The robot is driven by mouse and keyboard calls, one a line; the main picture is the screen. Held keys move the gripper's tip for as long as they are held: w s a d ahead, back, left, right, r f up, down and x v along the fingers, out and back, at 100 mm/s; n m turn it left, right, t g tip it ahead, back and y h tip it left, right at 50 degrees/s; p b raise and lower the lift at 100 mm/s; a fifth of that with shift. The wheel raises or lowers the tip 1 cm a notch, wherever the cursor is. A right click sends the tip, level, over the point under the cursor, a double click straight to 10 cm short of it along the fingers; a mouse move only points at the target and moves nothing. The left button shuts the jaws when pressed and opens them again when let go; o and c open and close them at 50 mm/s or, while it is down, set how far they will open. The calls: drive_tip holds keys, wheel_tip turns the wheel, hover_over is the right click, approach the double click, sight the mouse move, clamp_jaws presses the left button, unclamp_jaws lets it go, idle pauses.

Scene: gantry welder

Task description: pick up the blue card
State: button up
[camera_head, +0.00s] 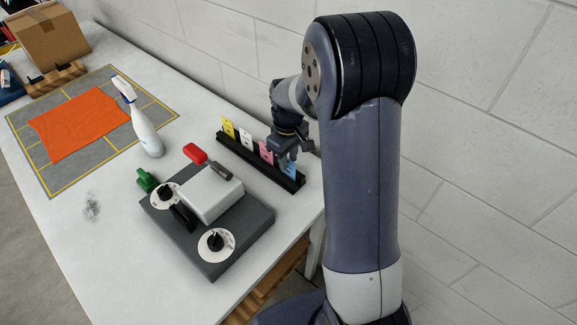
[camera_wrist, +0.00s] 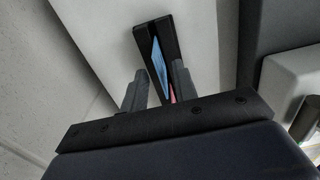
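The blue card (camera_head: 291,169) stands upright at the near right end of a black slotted rack (camera_head: 238,152) on the white table. My gripper (camera_head: 286,155) is just above that end of the rack, pointing down, and partly covers the card. In the wrist view the blue card (camera_wrist: 159,60) is seen nearly edge-on, beyond and between my two spread fingertips (camera_wrist: 158,78). The gripper is open. No finger visibly touches the card, though the exact gap is hard to tell.
A pink card (camera_head: 266,152), a white card (camera_head: 246,139) and a yellow card (camera_head: 228,127) stand in the same rack. A grey control box (camera_head: 240,232) with knobs and a red-handled lever is in front. A spray bottle (camera_head: 147,135) stands left. A block wall runs behind.

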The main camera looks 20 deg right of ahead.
sight(290, 171)
drive_tip(key=shift+f, duration=1.35)
drive_tip(key=shift+s, duration=0.1)
drive_tip(key=shift+c, duration=0.5)
clamp_jaws()
